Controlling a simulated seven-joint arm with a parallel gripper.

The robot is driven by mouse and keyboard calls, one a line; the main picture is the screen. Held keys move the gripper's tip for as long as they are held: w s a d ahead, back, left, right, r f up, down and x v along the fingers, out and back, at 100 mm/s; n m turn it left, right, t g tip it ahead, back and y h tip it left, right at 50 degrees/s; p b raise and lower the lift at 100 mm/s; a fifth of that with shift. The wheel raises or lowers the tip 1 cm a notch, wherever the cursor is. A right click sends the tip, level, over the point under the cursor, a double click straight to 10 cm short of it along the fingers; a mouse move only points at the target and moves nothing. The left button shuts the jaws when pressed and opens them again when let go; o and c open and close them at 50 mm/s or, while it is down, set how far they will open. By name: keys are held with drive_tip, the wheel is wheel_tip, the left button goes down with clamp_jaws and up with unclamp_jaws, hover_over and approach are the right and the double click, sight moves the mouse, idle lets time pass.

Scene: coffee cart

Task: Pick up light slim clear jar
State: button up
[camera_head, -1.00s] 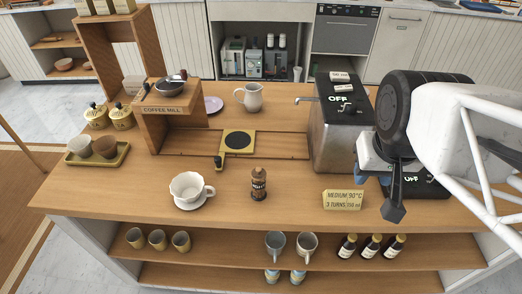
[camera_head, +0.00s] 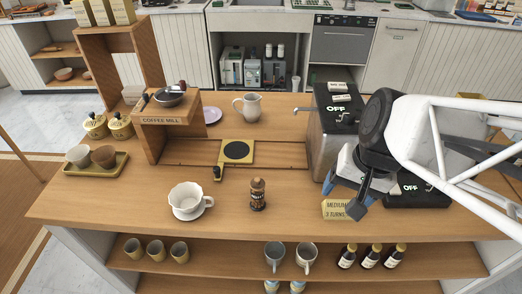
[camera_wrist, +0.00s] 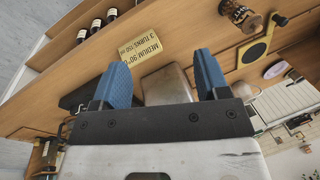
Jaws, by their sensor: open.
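The slim jar (camera_head: 257,196) stands upright on the wooden counter, right of the white cup. It has a tan lid, a dark label and brown contents. It also shows at the top of the wrist view (camera_wrist: 241,16). My gripper (camera_head: 352,195) is to the right of the jar, above the counter by the sign and the metal machine. In the wrist view my gripper (camera_wrist: 160,75) has its two blue fingers apart with nothing held between them. The jar lies beyond the right finger there, clear of it.
A white cup on a saucer (camera_head: 188,213) stands left of the jar. A yellow scale (camera_head: 223,166) is behind the jar. The yellow sign (camera_head: 335,210) and metal machine (camera_head: 328,150) are near my gripper. Bottles (camera_head: 370,257) and mugs (camera_head: 306,257) stand on the shelf below.

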drive_tip(key=w+a+f+m+g+y, duration=0.2)
drive_tip(key=w+a+f+m+y, duration=0.2)
drive_tip(key=a+f+m+y, duration=0.35)
drive_tip(key=m+t+y, duration=0.3)
drive_tip(key=m+y, duration=0.1)
drive_tip(key=m, duration=0.5)
approach(258, 193)
drive_tip(key=w+a+f, duration=0.2)
drive_tip(key=f, duration=0.1)
drive_tip(key=shift+w+a+f, duration=0.1)
drive_tip(key=shift+a+f, duration=0.05)
drive_tip(key=shift+f, duration=0.05)
drive_tip(key=shift+a, duration=0.1)
drive_tip(key=shift+x, duration=1.2)
drive_tip(key=shift+a, duration=0.1)
drive_tip(key=shift+x, duration=2.5)
drive_tip(key=shift+f, duration=0.15)
drive_tip(key=c, duration=1)
drive_tip(key=shift+c, duration=0.2)
